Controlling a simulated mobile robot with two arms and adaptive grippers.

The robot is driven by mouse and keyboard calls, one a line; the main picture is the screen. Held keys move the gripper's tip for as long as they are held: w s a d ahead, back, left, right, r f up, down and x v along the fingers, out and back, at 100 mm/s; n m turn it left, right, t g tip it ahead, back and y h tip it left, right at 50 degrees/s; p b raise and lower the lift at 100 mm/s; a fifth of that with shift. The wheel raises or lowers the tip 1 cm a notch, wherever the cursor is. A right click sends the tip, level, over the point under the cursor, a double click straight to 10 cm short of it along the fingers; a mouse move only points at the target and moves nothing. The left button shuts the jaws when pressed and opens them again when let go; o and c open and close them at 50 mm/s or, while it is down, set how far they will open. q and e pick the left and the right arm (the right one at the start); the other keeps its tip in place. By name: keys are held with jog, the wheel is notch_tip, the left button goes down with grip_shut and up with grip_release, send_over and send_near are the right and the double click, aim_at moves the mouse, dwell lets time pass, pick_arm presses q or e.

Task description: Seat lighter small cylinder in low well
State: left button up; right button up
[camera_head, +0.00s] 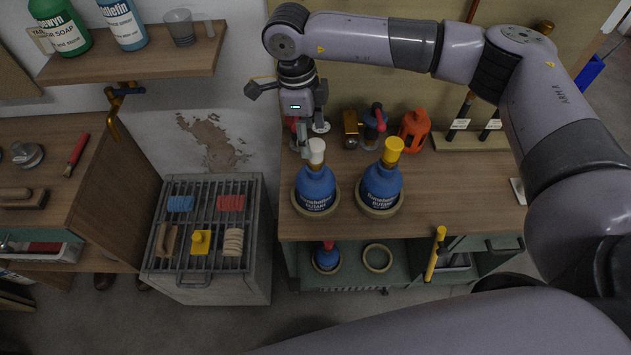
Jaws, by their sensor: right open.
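Two blue butane cylinders stand upright in tan rings on the bench: one with a white cap (315,188), one with a yellow cap (382,184). Which is lighter cannot be seen. A smaller blue cylinder with a red cap (327,258) stands in a ring on the green lower shelf. Beside it on that shelf is an empty tan ring (377,258), a low well. My right gripper (312,143) points down, open, at the white cap of the left bench cylinder; the cylinder's contact with its fingers is unclear. My left gripper is out of view.
Behind the cylinders stand an orange container (414,129) and small tools. A yellow-handled tool (435,253) rises by the bench's front edge. A slatted grey stand (205,225) with blocks is at left. A wall shelf (135,62) holds bottles.

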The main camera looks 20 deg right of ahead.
aim_at(317, 162)
jog(key=f, duration=0.1)
jog(key=f+p, duration=0.1)
jog(key=f, duration=0.3)
jog(key=shift+s+d+f, duration=0.2)
jog(key=shift+d+f, duration=0.05)
jog(key=shift+d, duration=0.05)
jog(key=shift+d+f+p, duration=0.1)
jog(key=shift+f+p, duration=0.25)
jog(key=shift+p, duration=0.2)
jog(key=f, duration=0.1)
jog(key=f+p, duration=0.1)
jog(key=f, duration=0.1)
jog(key=shift+s+d+f, duration=0.1)
jog(key=shift+d+f, duration=0.2)
jog(key=shift+d, duration=0.1)
jog(key=shift+f+p, duration=0.3)
jog(key=shift+f, duration=0.1)
grip_shut()
jog(key=shift+r, duration=0.1)
